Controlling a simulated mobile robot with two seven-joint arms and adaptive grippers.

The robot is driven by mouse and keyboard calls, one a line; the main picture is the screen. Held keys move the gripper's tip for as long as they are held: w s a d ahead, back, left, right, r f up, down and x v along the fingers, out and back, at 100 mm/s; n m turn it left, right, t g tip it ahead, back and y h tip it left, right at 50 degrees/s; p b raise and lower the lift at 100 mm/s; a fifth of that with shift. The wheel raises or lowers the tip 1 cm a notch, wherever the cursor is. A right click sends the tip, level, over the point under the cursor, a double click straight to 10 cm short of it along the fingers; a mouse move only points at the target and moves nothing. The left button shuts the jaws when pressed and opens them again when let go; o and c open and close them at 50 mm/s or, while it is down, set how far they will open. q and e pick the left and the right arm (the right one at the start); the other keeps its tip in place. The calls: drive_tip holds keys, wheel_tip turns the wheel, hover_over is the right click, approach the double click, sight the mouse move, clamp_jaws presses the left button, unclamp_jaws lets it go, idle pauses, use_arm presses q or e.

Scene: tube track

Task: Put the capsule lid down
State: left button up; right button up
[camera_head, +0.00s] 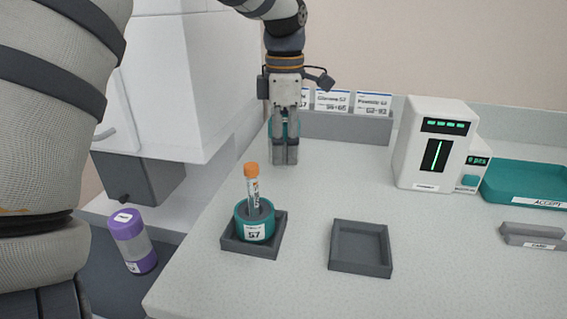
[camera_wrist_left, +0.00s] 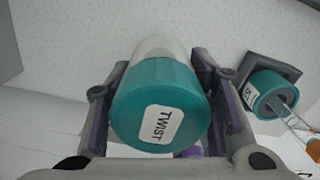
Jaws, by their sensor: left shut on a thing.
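The capsule lid (camera_wrist_left: 160,105) is a teal cap marked TWIST with a pale translucent part beyond it. In the left wrist view it sits between the fingers of my left gripper (camera_wrist_left: 165,100), which is shut on it. In the head view my left gripper (camera_head: 286,152) points down at the back of the counter, and a little teal of the lid (camera_head: 275,130) shows behind the fingers. Whether the lid touches the counter cannot be told. The teal capsule base (camera_head: 254,222), labelled 57, stands in a dark tray, holding an orange-capped tube (camera_head: 252,185) upright. My right gripper is not in view.
An empty dark tray (camera_head: 360,268) lies right of the base's tray (camera_head: 228,241). A white reader (camera_head: 432,150) and teal accept tray (camera_head: 530,180) stand at the right. Label cards (camera_head: 332,100) line the back. A purple-capped capsule (camera_head: 133,242) stands lower left.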

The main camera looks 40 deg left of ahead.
sight(284, 120)
use_arm(q)
wheel_tip(284, 120, down, 4)
drive_tip(key=shift+f, duration=0.1)
drive_tip(key=o, duration=1.3)
drive_tip(key=shift+f, duration=0.1)
wheel_tip(284, 120, up, 12)
drive_tip(key=shift+r, duration=0.15)
